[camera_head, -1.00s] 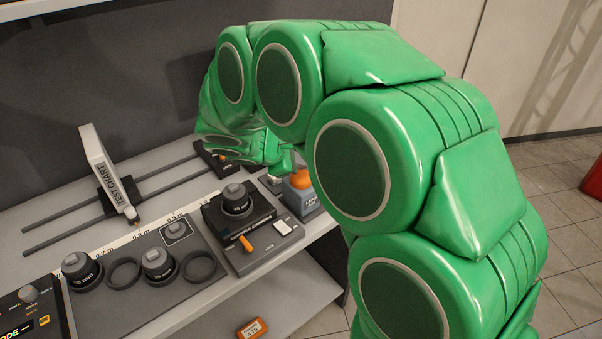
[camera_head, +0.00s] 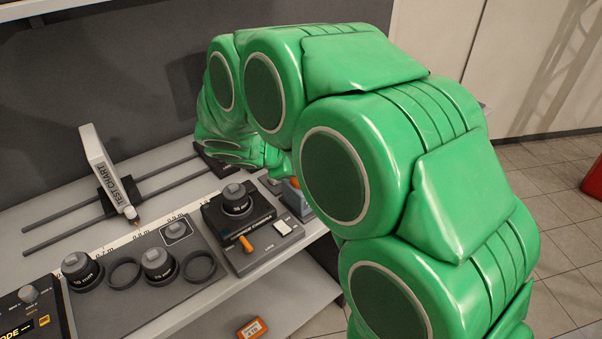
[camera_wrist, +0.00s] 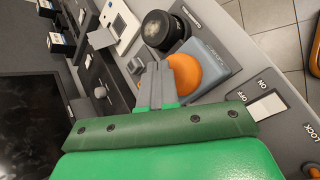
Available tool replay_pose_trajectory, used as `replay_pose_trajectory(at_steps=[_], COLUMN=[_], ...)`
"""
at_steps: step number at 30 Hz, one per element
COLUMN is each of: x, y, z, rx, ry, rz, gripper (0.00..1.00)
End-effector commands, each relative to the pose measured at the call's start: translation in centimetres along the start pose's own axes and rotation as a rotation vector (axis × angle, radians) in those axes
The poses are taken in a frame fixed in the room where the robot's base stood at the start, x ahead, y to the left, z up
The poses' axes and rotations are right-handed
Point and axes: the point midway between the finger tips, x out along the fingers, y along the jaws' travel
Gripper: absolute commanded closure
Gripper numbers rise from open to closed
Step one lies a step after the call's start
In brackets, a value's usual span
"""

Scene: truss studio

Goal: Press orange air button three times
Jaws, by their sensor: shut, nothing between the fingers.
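The orange air button (camera_wrist: 188,74) is a round dome on a blue-grey box (camera_wrist: 211,66) in the wrist view. My gripper (camera_wrist: 158,70) is shut and empty, with its grey fingers beside the button and overlapping its left edge in the picture. I cannot tell whether the fingertips touch it. In the head view my green arm covers most of the button, and only a small orange part (camera_head: 295,182) and some of its box (camera_head: 298,198) show. The fingers are hidden there.
A camera body mount with a black lens (camera_head: 236,201) and an orange lever stands left of the button. A test chart (camera_head: 108,172) stands on rails farther left. A dark round knob (camera_wrist: 162,31) sits near the button. An orange box (camera_head: 252,328) lies on the lower shelf.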

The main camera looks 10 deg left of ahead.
Motion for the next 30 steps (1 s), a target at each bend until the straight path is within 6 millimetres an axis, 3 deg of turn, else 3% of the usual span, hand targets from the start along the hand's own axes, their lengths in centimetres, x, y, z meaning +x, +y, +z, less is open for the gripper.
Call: replay_pose_trajectory(at_steps=[30], x=[0.65], y=[-0.48], z=[-0.49], rx=[0.000], ry=[0.001], rz=[0.000], gripper=[1.00])
